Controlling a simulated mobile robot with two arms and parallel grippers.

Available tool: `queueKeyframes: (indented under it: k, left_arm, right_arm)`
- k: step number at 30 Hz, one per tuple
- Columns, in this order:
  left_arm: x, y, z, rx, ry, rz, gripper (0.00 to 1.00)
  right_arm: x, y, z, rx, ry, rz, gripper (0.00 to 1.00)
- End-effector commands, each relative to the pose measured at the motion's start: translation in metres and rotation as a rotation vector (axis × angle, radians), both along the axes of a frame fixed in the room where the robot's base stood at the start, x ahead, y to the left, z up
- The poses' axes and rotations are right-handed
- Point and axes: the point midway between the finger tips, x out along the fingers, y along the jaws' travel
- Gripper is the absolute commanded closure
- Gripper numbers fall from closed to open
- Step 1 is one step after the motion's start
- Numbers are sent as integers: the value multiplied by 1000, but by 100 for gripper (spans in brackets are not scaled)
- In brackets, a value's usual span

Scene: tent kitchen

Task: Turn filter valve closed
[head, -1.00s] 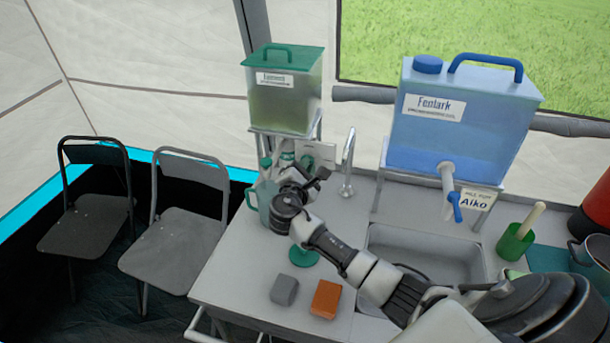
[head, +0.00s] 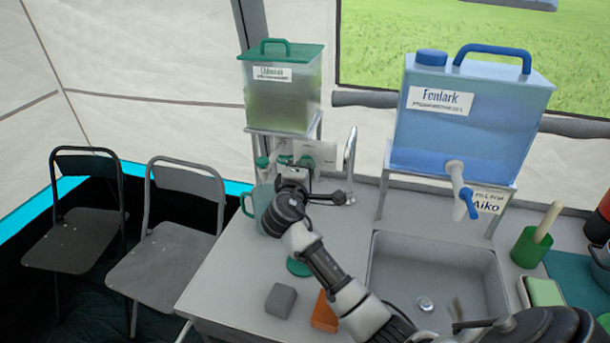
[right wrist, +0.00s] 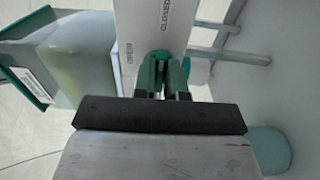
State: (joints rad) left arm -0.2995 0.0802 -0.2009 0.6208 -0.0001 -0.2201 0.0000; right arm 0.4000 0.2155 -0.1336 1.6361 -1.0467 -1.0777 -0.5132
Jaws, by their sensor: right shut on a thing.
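The filter tank (head: 283,105), with a green lid and cloudy greenish water, stands on a metal stand at the back of the counter. Below it is a pale plate (head: 325,152) with a green valve part (head: 318,153). In the right wrist view the plate (right wrist: 150,25) reads OPEN and CLOSED, and the green valve handle (right wrist: 162,56) is at its edge. My right gripper (right wrist: 163,78) is shut on the valve handle. Its fingers partly cover the handle, so its exact angle is hard to tell. My left gripper is not in view.
A green-handled pitcher (head: 262,207) stands just left of my right gripper. A blue water container (head: 465,120) with a tap is to the right, behind the sink (head: 425,270). A grey block (head: 281,299) and an orange block (head: 324,314) lie near the counter's front.

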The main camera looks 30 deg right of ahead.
Motion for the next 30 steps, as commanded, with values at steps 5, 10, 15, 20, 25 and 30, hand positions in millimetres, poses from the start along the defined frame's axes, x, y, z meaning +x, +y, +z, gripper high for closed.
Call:
queueKeyframes:
  k: [5,10,15,20,25,30]
  left_arm:
    - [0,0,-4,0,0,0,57]
    - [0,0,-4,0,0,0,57]
    - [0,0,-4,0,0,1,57]
    - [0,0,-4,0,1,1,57]
    - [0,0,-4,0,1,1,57]
    - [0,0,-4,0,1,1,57]
  right_arm:
    - [0,0,-1,22,-21,-1,100]
    - [0,0,-1,27,-27,-1,100]
    - [0,0,-1,28,-28,-1,100]
    - [0,0,-1,27,-27,0,77]
    - [0,0,-1,25,-26,0,63]
    - [0,0,-1,23,-26,0,63]
